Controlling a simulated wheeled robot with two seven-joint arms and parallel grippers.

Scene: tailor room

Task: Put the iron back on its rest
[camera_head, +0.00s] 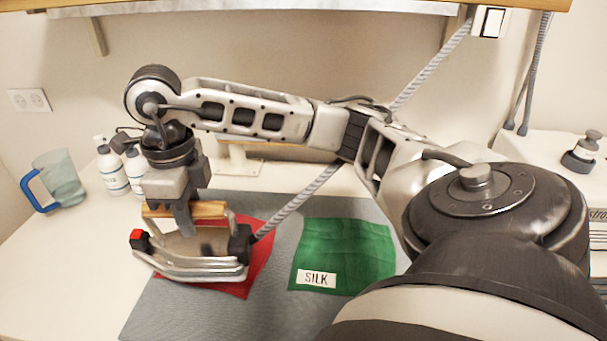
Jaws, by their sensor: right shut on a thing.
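My right gripper (183,212) reaches in from the right and points down. It is shut on the wooden handle of the iron (195,262), which has a silvery body, dark ends and a red part at its left. The iron is over the red cloth (262,262) and the left part of the grey mat (270,315). I cannot tell whether its sole touches the cloth. A pale metal piece (238,165) stands behind my forearm, mostly hidden; I cannot tell whether it is the rest. My left gripper is out of view.
A green cloth labelled SILK (350,250) lies right of the red one. A blue-handled jug (58,180) and white bottles (110,165) stand at the back left. The iron's grey cord (300,200) runs up behind my arm. The table's front left (60,275) is clear.

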